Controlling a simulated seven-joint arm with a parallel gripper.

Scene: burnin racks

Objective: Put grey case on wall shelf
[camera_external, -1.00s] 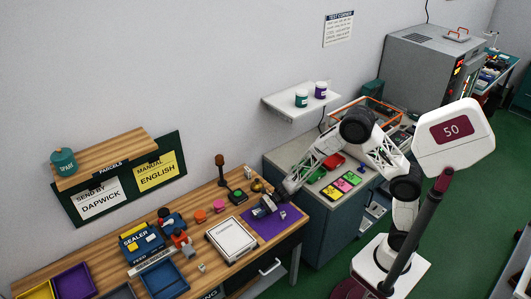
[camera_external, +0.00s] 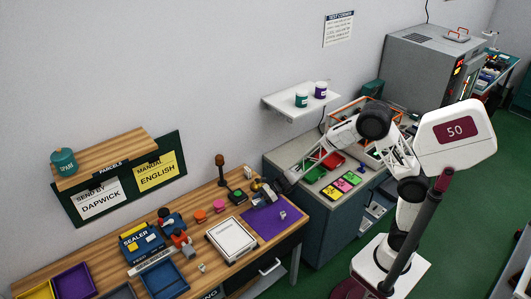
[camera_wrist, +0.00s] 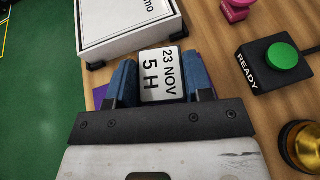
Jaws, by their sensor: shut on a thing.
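My gripper (camera_external: 268,190) is shut on a small case (camera_wrist: 161,75) above the back of the purple mat (camera_external: 264,220). In the wrist view the case sits between two blue fingers and shows a white label reading "23 NOV 5 H". Its sides are hidden, so its grey colour barely shows. A white wall shelf (camera_external: 283,108) is fixed to the wall at the upper middle, carrying a teal pot (camera_external: 301,98) and a purple pot (camera_external: 320,90). A wooden shelf (camera_external: 112,154) marked "PARCELS" is on the wall at the left, carrying a teal pot (camera_external: 63,161).
A white-topped device (camera_external: 232,238) stands left of the mat. A green READY button (camera_wrist: 287,56), a brass-coloured round thing (camera_wrist: 302,146) and a microphone-like stand (camera_external: 221,168) are close by. The white shelf's left part is clear.

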